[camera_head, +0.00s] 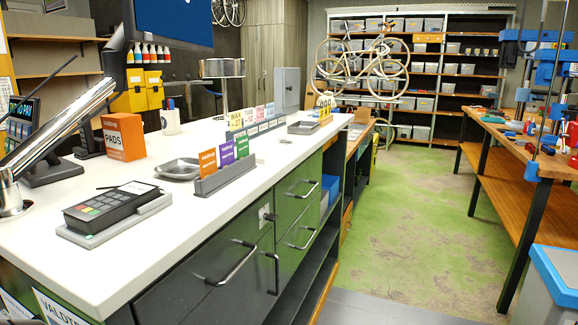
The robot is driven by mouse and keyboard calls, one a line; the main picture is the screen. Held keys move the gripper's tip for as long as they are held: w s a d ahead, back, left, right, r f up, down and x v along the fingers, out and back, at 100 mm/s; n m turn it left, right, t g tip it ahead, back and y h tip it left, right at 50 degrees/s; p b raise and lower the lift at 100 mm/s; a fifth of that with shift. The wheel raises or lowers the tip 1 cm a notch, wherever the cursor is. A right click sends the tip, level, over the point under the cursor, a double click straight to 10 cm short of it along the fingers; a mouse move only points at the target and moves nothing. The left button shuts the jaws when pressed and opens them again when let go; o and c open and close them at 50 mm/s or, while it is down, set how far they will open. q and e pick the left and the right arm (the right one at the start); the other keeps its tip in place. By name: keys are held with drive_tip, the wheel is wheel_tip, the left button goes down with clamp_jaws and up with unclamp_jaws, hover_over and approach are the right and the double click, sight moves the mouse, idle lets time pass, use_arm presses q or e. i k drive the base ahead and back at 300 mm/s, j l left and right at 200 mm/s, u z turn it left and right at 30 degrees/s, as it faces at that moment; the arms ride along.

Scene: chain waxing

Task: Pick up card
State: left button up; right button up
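An orange card (207,162), a purple card (226,153) and a green card (242,145) stand upright in a grey slotted holder (225,180) near the front edge of the white counter (140,245). Which card the task means, I cannot tell. Farther back, a row of small coloured cards or labels (254,116) stands on the counter. A card terminal (112,206) lies on a grey base at the near left. Neither of my grippers shows in the view.
A shallow metal dish (180,170) and an orange PADS box (123,137) stand behind the holder. A silver monitor arm (62,128) rises at the left. Drawer handles (238,263) project from the counter front. Green floor (410,230) lies open toward the wooden workbench (520,140).

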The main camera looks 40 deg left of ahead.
sight(243, 142)
drive_tip(key=i+u, duration=0.1)
drive_tip(key=u, duration=0.35)
drive_tip(key=i+l+u, duration=0.1)
drive_tip(key=u, duration=0.35)
drive_tip(key=i+l+u, duration=0.1)
drive_tip(key=u, duration=0.3)
drive_tip(key=l+u, duration=0.25)
drive_tip(key=u, duration=0.2)
drive_tip(key=i+l+u, duration=0.1)
drive_tip(key=u, duration=0.35)
drive_tip(key=l+u, duration=0.25)
drive_tip(key=u, duration=0.2)
